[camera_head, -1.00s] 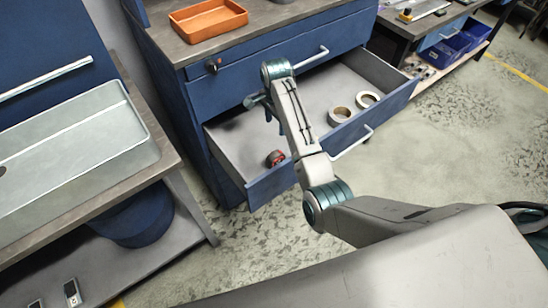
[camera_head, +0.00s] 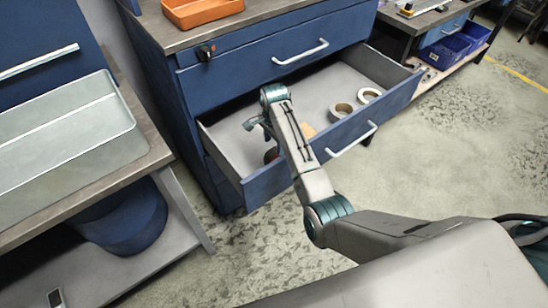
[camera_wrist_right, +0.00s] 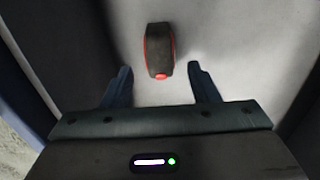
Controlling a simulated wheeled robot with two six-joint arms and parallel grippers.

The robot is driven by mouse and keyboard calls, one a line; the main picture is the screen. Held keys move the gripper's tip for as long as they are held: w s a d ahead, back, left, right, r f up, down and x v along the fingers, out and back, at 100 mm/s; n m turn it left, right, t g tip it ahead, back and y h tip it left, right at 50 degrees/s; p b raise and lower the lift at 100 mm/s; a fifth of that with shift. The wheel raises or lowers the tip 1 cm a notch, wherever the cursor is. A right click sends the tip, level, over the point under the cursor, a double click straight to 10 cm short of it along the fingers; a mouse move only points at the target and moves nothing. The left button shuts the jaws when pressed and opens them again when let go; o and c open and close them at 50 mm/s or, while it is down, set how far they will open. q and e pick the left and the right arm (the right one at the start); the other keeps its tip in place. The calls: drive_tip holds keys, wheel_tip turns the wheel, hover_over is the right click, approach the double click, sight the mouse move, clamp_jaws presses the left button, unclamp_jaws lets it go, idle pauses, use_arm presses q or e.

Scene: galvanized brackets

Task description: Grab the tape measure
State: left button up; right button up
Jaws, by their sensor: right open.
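The tape measure (camera_wrist_right: 159,52) is dark with red edges and lies on the pale floor of the open drawer (camera_head: 232,152). In the head view the tape measure (camera_head: 271,154) sits near the drawer's front left, partly hidden by my right arm. My right gripper (camera_wrist_right: 160,86) is open above the drawer floor. In the wrist view the tape measure lies just ahead, between the lines of the two fingers, with a gap on each side. In the head view my right gripper (camera_head: 264,131) is inside the drawer opening, small and partly hidden. My left gripper is not in view.
Two tape rolls (camera_head: 341,111) (camera_head: 369,95) lie at the drawer's right. A tan piece (camera_head: 308,130) shows beside my arm. The drawer front (camera_head: 262,186) and the closed drawer above (camera_head: 235,75) bound the opening. An orange tray (camera_head: 203,12) stands on top.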

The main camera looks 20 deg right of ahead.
sight(274, 150)
wheel_tip(274, 150, down, 7)
drive_tip(key=shift+r, duration=0.2)
drive_tip(key=shift+c, duration=0.4)
drive_tip(key=shift+r, duration=0.1)
clamp_jaws()
